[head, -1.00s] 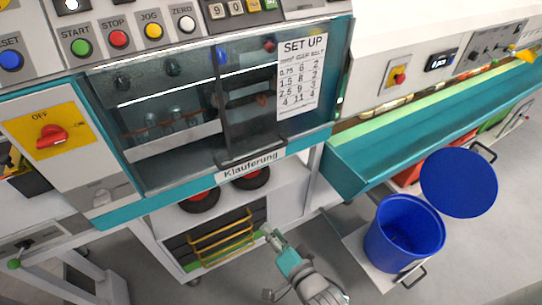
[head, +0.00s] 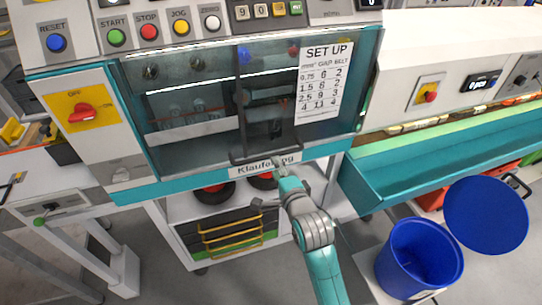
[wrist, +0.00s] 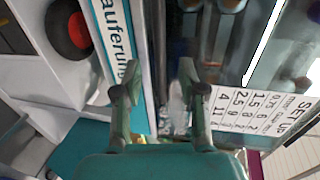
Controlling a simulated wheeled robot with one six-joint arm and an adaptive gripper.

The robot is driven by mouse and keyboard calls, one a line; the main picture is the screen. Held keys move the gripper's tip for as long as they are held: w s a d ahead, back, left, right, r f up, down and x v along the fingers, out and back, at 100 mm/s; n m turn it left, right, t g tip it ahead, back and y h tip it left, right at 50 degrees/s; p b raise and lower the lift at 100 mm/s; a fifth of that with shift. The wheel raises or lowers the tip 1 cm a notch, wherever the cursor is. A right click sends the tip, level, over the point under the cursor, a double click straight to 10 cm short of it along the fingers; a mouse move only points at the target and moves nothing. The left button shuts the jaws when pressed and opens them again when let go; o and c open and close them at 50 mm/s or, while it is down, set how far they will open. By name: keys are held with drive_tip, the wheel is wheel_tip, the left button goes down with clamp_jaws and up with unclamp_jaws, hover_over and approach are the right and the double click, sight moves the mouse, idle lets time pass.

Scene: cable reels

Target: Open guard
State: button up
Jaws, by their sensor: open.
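The guard (head: 195,98) is a clear pane across the front of the machine, over a grey work space, and it looks closed. A dark U-shaped bar (head: 264,157) stands at its lower middle, just above the label "Klauferung". My gripper (head: 275,166) is at that label, just below the bar in the head view. In the wrist view my gripper (wrist: 159,78) is open, its two fingers spread over the teal lower edge and the pane (wrist: 225,50). I see nothing held between the fingers. Whether a finger touches the bar I cannot tell.
A set-up sheet (head: 325,76) is on the pane's right. A red switch (head: 82,113) on yellow is at left, with buttons above. Black and red reels (head: 214,191) sit on the shelf below. A blue bin (head: 418,258) and a teal trough (head: 440,160) are at right.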

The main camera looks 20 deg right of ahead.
sight(270, 156)
drive_tip(key=w, duration=0.3)
drive_tip(key=w+f, duration=0.1)
drive_tip(key=w, duration=0.3)
drive_tip(key=shift+w+f, duration=0.15)
drive_tip(key=shift+f, duration=0.05)
clamp_jaws()
